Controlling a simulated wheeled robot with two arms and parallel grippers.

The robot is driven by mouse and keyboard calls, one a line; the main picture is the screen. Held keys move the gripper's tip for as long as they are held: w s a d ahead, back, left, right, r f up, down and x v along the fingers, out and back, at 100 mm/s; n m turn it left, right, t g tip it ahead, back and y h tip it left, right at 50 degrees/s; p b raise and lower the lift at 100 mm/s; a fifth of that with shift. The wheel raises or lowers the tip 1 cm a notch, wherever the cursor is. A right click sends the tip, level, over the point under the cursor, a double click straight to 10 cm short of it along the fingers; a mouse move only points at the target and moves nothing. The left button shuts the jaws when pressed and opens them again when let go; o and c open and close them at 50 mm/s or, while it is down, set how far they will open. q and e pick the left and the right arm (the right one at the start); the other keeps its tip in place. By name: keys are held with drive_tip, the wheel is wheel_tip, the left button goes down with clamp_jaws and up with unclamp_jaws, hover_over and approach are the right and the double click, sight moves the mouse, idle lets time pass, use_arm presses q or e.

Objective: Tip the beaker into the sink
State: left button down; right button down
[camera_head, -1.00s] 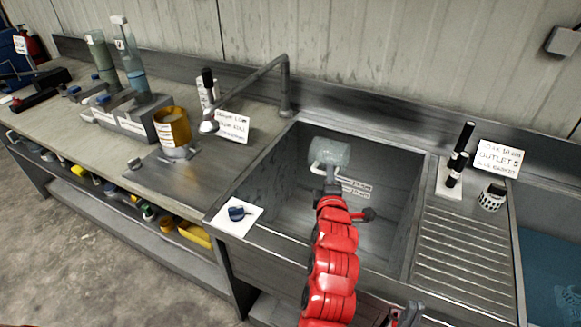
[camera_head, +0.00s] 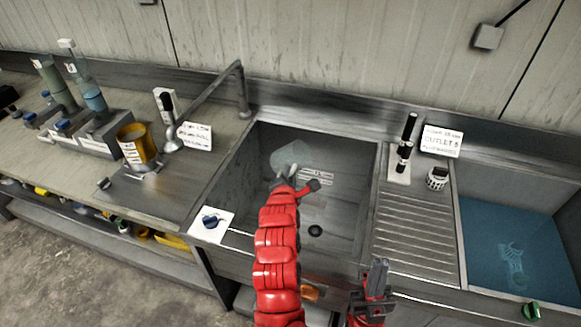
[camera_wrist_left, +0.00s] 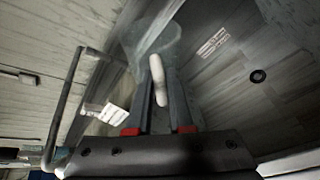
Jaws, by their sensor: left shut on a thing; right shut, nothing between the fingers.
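The beaker (camera_head: 293,155) is a translucent, pale vessel with a light handle, over the back left part of the empty grey metal sink (camera_head: 345,215). It looks tilted; I cannot tell whether any liquid is in it. My left gripper (camera_head: 283,183) is shut on it. In the left wrist view the beaker (camera_wrist_left: 150,35) is beyond the fingertips, with its pale handle (camera_wrist_left: 158,82) between the fingers of the left gripper (camera_wrist_left: 160,105). My right gripper (camera_head: 376,278) is shut and empty at the sink's front edge. The drain (camera_head: 315,231) shows on the sink floor.
A tap (camera_head: 215,98) arches at the sink's left, near an amber container (camera_head: 137,147) and a sign (camera_head: 195,135). A ribbed drainboard (camera_head: 415,235) lies right, with black-topped items and a sign (camera_head: 441,141) behind. A basin of blue water (camera_head: 515,250) is further right.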

use_arm(q)
drive_tip(key=n+b, duration=0.1)
drive_tip(key=a+n+h+b, duration=0.1)
drive_tip(key=b, duration=0.1)
drive_tip(key=shift+w+g+h, duration=0.1)
drive_tip(key=shift+g+h, duration=0.2)
drive_tip(key=shift+g, duration=0.1)
drive_tip(key=shift+w+a+n+h+b, duration=0.15)
drive_tip(key=shift+n+h+b, duration=0.15)
drive_tip(key=shift+n, duration=0.3)
drive_tip(key=shift+a+r+n+h, duration=0.1)
drive_tip(key=shift+r+n+h, duration=0.1)
drive_tip(key=shift+n+h, duration=0.45)
drive_tip(key=shift+a+r+n+g+h+b, duration=0.2)
drive_tip(key=shift+n+g+h+b, duration=0.15)
drive_tip(key=shift+n, duration=0.2)
drive_tip(key=shift+w+n, duration=0.1)
drive_tip(key=shift+n, duration=0.2)
drive_tip(key=shift+f, duration=0.1)
